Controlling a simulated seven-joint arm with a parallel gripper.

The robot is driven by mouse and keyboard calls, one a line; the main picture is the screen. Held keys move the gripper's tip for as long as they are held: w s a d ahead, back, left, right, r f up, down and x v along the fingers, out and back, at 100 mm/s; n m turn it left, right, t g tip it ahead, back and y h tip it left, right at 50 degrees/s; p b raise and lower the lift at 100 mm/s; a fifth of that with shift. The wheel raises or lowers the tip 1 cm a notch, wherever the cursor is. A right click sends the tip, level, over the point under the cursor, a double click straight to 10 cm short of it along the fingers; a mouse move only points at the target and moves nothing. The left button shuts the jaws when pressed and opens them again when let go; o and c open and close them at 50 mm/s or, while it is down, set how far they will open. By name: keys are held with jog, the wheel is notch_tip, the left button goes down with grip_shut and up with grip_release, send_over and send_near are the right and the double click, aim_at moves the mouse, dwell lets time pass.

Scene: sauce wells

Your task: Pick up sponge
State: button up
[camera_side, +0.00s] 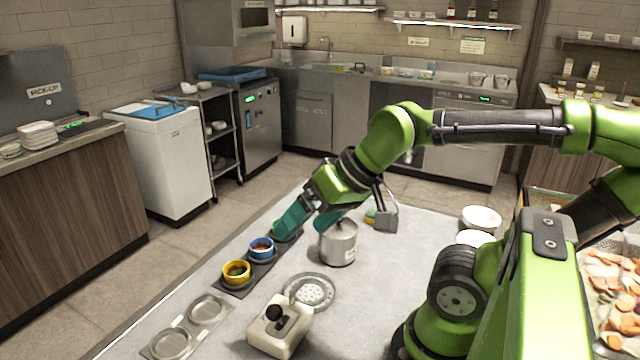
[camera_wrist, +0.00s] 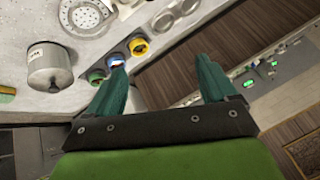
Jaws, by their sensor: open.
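A small yellow-and-green block, which looks like the sponge (camera_side: 370,216), sits at the far side of the worktop against a grey holder (camera_side: 386,221). A sliver of it shows at the left edge of the wrist view (camera_wrist: 6,94). My gripper (camera_side: 308,222) is open, with its teal fingers spread and nothing between them. It hangs above the row of sauce cups, to the left of the sponge and apart from it. In the wrist view the open fingers (camera_wrist: 161,68) point over the worktop's edge.
A lidded metal pot (camera_side: 338,244) stands near my gripper, on the sponge's side. A blue cup (camera_side: 261,243) and a yellow cup (camera_side: 236,267) sit in a dark tray; a green cup (camera_wrist: 95,76) is beside them. A round drain plate (camera_side: 310,291) and white bowls (camera_side: 481,217) are also on the worktop.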

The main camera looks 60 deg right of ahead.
jog(key=w+d+f+m+g+h, duration=0.1)
jog(key=w+d+f+m+g, duration=0.15)
jog(key=d+m, duration=0.6)
jog(key=w+d+f+m+g+h, duration=0.15)
jog(key=w+d+m, duration=0.25)
jog(key=d, duration=1)
jog(key=s+d+f+m+g, duration=0.2)
jog(key=s+d+m, duration=0.1)
jog(key=d+m, duration=0.75)
jog(key=s+d+f+m+g, duration=0.1)
jog(key=s+d+m, duration=0.2)
jog(key=d+m, duration=0.7)
jog(key=shift+n+y, duration=0.25)
jog(key=shift+n, duration=0.25)
jog(key=f, duration=1.1)
jog(key=d+f, duration=0.1)
jog(key=f, duration=0.4)
jog(key=shift+f, duration=0.3)
jog(key=c, duration=1.1)
